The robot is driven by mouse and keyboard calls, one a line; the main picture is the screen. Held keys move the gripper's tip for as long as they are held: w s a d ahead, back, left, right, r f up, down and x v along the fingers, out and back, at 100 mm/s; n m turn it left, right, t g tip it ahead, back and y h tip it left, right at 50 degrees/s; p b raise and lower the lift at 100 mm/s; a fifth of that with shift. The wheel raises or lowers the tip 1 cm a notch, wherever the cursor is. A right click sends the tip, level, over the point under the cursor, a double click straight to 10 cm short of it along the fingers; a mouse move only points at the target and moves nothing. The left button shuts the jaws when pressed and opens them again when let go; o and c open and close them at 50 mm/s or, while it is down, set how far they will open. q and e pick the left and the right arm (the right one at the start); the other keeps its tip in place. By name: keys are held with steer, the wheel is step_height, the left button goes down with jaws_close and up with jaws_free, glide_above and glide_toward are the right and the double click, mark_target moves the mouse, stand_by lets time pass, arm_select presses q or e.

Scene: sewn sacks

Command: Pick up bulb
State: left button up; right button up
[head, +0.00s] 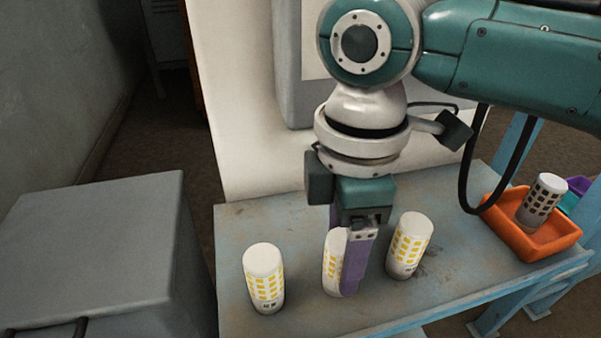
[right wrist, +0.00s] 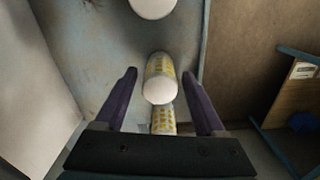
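Three white bulbs with yellow squares stand on the blue-grey table (head: 385,310): a left bulb (head: 264,280), a middle bulb (head: 332,264) and a right bulb (head: 411,240). My right gripper (head: 346,278) points down at the middle bulb, and one purple finger partly hides it in the head view. In the right wrist view, my right gripper (right wrist: 159,76) is open, its fingers apart with a bulb (right wrist: 160,80) between them and gaps on both sides. Another bulb (right wrist: 163,120) shows close to the gripper body, and a white top (right wrist: 152,6) at the upper edge. My left gripper is not in view.
An orange tray (head: 512,240) at the table's right end holds a white bulb with dark squares (head: 542,202). A purple and teal container (head: 577,192) is beside it. A grey box (head: 95,250) stands left of the table. A white panel (head: 245,110) rises behind.

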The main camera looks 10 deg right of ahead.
jaws_close()
stand_by(0.3)
